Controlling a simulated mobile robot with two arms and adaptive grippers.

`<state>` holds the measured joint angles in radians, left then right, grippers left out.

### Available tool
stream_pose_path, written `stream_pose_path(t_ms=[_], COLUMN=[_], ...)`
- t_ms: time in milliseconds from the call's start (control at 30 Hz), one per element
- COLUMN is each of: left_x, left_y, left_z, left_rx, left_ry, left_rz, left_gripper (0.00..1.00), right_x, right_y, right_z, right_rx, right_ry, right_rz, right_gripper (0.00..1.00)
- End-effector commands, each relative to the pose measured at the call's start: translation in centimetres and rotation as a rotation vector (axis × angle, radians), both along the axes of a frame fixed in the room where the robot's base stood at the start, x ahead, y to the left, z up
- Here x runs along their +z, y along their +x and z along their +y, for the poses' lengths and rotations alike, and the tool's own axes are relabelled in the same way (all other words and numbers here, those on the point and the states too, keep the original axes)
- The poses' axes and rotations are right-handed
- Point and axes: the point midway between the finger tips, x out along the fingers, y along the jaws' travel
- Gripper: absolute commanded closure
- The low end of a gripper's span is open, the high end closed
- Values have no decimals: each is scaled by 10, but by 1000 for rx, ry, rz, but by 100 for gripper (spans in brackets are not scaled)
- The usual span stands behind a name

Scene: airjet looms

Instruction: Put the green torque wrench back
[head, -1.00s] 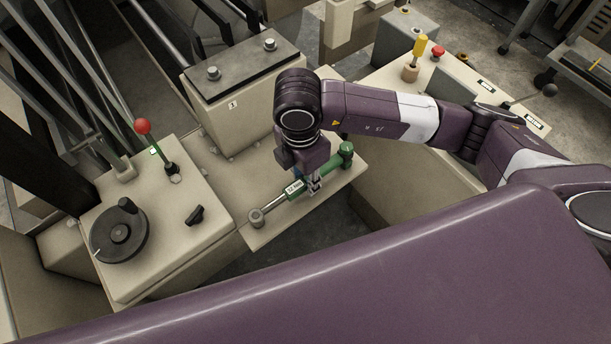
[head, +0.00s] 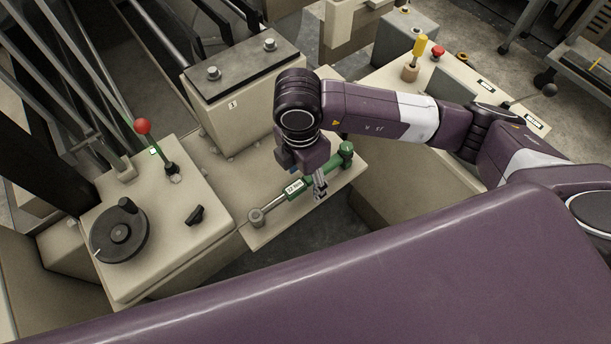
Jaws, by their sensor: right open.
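The green torque wrench (head: 297,187) lies across the beige ledge, slanting from lower left to upper right. Its grey head (head: 257,217) is at the lower left and its green grip end (head: 346,150) at the upper right. My right gripper (head: 320,190) is open, at the near side of the wrench's middle, fingers pointing down. The gripper and wrist hide part of the shaft. I cannot tell whether a finger touches the wrench. My left gripper is not in view.
A beige block with a dark top and two bolts (head: 243,70) stands behind the ledge. A red-knobbed lever (head: 143,127) and a black handwheel (head: 119,230) are at the left.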

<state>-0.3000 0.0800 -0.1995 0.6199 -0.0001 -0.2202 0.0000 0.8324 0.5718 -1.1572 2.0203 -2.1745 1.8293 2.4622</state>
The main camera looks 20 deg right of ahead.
Motion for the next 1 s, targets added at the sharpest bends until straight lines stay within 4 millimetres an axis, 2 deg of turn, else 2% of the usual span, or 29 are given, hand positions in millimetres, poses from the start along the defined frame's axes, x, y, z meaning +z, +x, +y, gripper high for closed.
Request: stream_pose_path(t_ms=[1000], left_x=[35], left_y=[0], left_z=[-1], left_rx=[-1], left_ry=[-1], left_rz=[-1], left_gripper=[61], right_x=[51], right_y=[-1], right_z=[3], right_rx=[1], right_ry=[1], right_rz=[-1], right_gripper=[43])
